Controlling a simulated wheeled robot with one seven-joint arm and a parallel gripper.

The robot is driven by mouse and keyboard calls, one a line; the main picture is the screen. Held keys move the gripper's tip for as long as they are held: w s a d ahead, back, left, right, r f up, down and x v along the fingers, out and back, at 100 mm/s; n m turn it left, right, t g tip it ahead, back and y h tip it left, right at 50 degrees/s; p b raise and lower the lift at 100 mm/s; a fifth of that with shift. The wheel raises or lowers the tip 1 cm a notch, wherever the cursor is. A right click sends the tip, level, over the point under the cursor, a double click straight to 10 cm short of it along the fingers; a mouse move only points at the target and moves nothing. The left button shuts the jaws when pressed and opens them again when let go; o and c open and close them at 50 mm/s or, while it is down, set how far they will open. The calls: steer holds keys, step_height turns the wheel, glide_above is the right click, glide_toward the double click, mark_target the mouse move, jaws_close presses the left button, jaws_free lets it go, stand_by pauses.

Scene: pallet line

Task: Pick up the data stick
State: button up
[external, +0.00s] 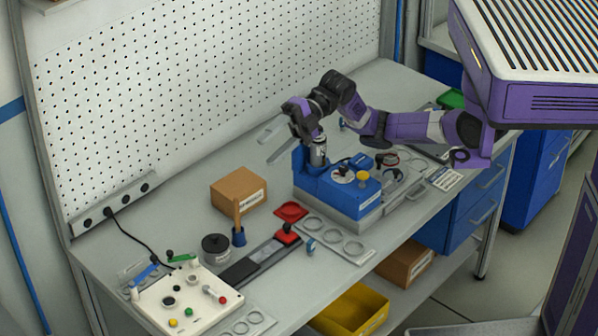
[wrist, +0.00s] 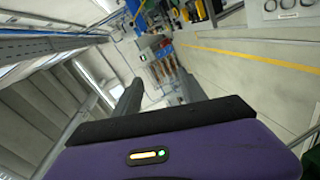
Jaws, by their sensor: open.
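I cannot single out the data stick in either view; small parts on the bench are too small to tell. My gripper (external: 265,152) is above the back of the bench, left of the blue machine (external: 340,192), with its two grey fingers pointing left. In the wrist view my gripper (wrist: 159,78) has its fingers spread wide, with nothing between them. That view looks out across the room, and no bench top shows between the fingers.
A perforated board (external: 200,90) rises behind. A yellow bin (external: 350,310) sits below.

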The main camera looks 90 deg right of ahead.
step_height(320, 180, down, 11)
steer(key=n+g+h+b, duration=0.1)
steer(key=g+h, duration=0.1)
steer(key=g, duration=0.1)
steer(key=n+g+h+b, duration=0.3)
steer(key=g+h+b, duration=0.1)
steer(key=g+h, duration=0.45)
glide_above(311, 241)
steer(key=shift+t+h, duration=0.35)
steer(key=f, duration=2.5)
steer(key=shift+w+d, duration=0.2)
steer(key=shift+w, duration=0.05)
steer(key=shift+s+d+f, duration=0.1)
steer(key=shift+f, duration=0.25)
steer(key=shift+s+a+f+p, duration=0.15)
steer(key=shift+f+p, duration=0.1)
steer(key=shift+f, duration=1.55)
steer(key=shift+a+f+p, duration=0.1)
steer(key=shift+f+p, duration=0.1)
steer(key=shift+f, duration=1.55)
jaws_close()
